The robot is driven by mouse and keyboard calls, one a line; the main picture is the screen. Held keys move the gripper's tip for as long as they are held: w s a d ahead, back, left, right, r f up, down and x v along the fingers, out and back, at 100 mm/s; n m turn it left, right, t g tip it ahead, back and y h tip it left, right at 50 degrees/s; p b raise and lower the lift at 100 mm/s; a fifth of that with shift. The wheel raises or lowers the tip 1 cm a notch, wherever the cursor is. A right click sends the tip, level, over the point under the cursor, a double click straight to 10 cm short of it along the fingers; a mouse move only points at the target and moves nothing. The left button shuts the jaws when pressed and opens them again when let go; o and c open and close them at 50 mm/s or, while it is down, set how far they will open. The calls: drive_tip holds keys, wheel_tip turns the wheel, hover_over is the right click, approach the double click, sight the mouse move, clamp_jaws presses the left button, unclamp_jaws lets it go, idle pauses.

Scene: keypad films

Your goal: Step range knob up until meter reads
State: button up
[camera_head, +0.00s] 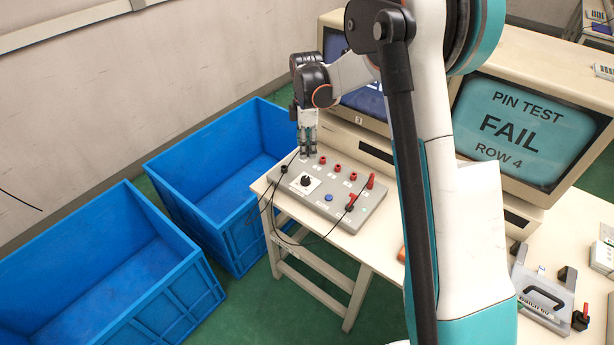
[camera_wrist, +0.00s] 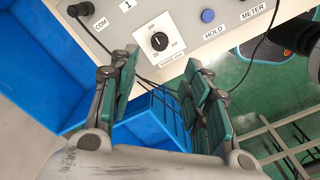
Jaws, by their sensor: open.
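The range knob (camera_head: 306,181) is a black dial on a white scale plate, on the grey meter box (camera_head: 325,205) at the table's left end. In the wrist view the knob (camera_wrist: 159,41) shows its pointer, with small scale numbers around it too small to read surely. My gripper (camera_head: 308,155) is over the box's back left part, behind the knob in the head view. In the wrist view my gripper (camera_wrist: 160,85) has its two green-padded fingers apart and empty, with the knob beyond the tips. No meter reading is visible on the box.
Red sockets (camera_head: 337,169) and plugs with black leads stand on the box. A blue HOLD button (camera_wrist: 208,15) is beside the knob. Blue crates (camera_head: 190,215) stand left of the table (camera_head: 345,250). A monitor (camera_head: 520,125) reads "PIN TEST FAIL ROW 4". A clamp fixture (camera_head: 543,290) is at right.

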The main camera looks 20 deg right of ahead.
sight(307, 178)
wheel_tip(307, 178, down, 14)
drive_tip(key=b, duration=0.4)
drive_tip(key=shift+r, duration=0.1)
clamp_jaws()
